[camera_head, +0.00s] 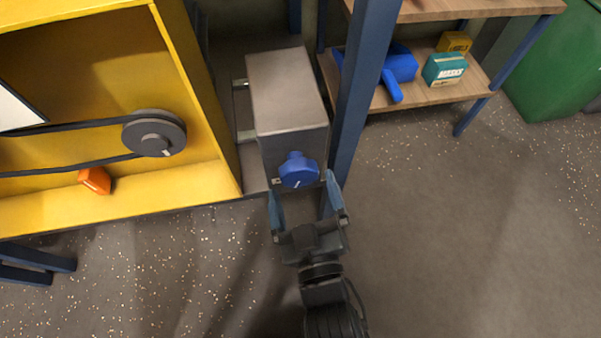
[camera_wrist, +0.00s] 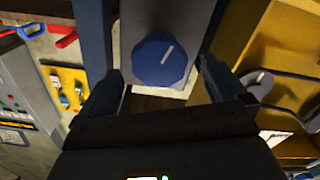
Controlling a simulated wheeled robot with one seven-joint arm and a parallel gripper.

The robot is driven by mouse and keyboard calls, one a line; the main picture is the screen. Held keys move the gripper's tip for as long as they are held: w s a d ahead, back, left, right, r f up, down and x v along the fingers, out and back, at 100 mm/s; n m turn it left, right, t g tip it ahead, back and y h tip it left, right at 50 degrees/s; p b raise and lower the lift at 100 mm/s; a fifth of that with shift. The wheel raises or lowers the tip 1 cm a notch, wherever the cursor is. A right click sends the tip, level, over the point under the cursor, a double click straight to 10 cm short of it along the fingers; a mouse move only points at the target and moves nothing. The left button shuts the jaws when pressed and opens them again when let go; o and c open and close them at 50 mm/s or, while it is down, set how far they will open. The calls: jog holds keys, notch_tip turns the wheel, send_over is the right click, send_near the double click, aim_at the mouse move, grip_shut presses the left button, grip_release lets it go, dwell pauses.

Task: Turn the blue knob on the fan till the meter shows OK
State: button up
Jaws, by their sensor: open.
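The blue knob (camera_head: 299,171) sits on the front face of a grey box (camera_head: 287,90), with a white pointer line on it. In the wrist view the knob (camera_wrist: 160,62) shows face-on, its white line slanting up to the right. My gripper (camera_head: 305,191) is open, its two fingers just short of the knob and to either side of it. In the wrist view the fingers (camera_wrist: 162,72) flank the knob, with gaps on both sides; I cannot tell any contact. No meter reading can be made out in either view.
A yellow housing (camera_head: 215,110) with a belt pulley (camera_head: 154,133) and an orange piece (camera_head: 95,181) stands left. A blue post (camera_head: 362,85) rises close right of the box. A wooden shelf (camera_head: 480,85) holds several items. Floor at right is clear.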

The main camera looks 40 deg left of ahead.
aim_at(300, 180)
jog(key=shift+b+x, duration=0.35)
jog(key=shift+x, duration=1.65)
jog(key=shift+c, duration=0.3)
jog(key=c, duration=1)
jog(key=shift+o, duration=0.2)
jog(key=shift+d+m+p, duration=0.1)
jog(key=shift+m+p, duration=0.3)
jog(key=shift+p, duration=0.05)
jog(key=m+p, duration=0.2)
jog(key=m, duration=0.1)
jog(key=shift+r, duration=0.1)
jog(key=m, duration=0.3)
jog(key=shift+m, duration=1.2)
